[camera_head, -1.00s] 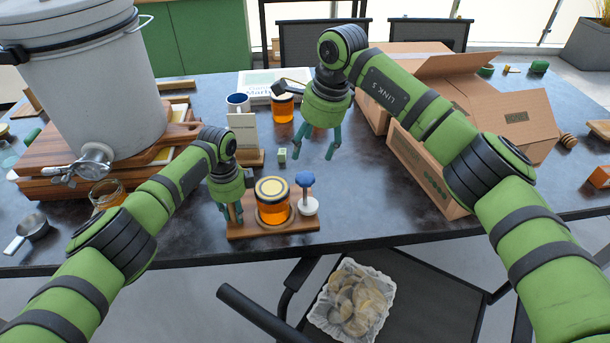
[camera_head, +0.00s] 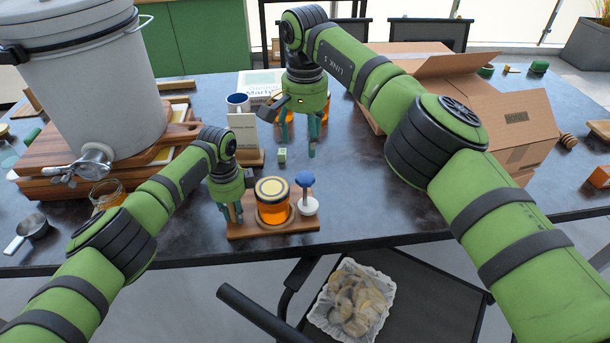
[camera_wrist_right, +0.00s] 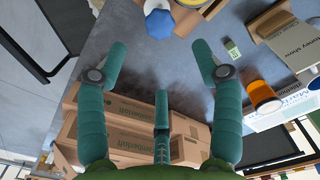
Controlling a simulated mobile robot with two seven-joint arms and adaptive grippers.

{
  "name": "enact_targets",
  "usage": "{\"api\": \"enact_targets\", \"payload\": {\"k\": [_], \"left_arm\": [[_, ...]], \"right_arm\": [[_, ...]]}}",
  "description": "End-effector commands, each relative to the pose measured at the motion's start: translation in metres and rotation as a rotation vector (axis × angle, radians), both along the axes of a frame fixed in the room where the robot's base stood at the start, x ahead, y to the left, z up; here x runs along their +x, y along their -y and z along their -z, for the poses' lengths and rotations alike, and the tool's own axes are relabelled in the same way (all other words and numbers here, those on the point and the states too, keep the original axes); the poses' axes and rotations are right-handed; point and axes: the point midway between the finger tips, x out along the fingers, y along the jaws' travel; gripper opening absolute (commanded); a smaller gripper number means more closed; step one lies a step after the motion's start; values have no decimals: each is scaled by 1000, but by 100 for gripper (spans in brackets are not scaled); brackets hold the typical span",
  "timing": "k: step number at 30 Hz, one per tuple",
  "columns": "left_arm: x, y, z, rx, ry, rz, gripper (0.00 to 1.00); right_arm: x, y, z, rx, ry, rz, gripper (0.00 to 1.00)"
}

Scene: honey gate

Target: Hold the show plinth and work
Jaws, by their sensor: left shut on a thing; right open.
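The show plinth (camera_head: 280,231) is a low wooden board near the table's front edge. An amber honey jar (camera_head: 273,205) with a yellow lid stands on it. A blue-knobbed, white-based tool (camera_head: 306,195) stands at its right end; its blue knob (camera_wrist_right: 158,22) shows in the right wrist view. My left gripper (camera_head: 233,216) is shut on the plinth's left end. My right gripper (camera_head: 312,150) is open and empty above the table, behind the plinth; its spread fingers (camera_wrist_right: 160,60) show in the right wrist view.
A small green cube (camera_head: 282,155) and a standing card (camera_head: 243,132) are behind the plinth. Another amber jar (camera_wrist_right: 262,95) stands near my right gripper. A white bucket (camera_head: 95,90) with a tap is at left. An open carton (camera_head: 510,120) is at right.

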Motion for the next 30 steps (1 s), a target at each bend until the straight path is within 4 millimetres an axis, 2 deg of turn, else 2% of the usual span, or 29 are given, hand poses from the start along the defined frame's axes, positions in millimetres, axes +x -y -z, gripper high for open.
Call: {"api": "enact_targets", "payload": {"k": [18, 24, 30], "left_arm": [[0, 0, 0, -1, -1, 0, 0], [0, 0, 0, -1, -1, 0, 0], [0, 0, 0, -1, -1, 0, 0]], "right_arm": [[-1, 0, 89, 1, -3, 3, 66], [0, 0, 103, 0, -1, 3, 66], [0, 0, 107, 1, 0, 3, 66]]}}
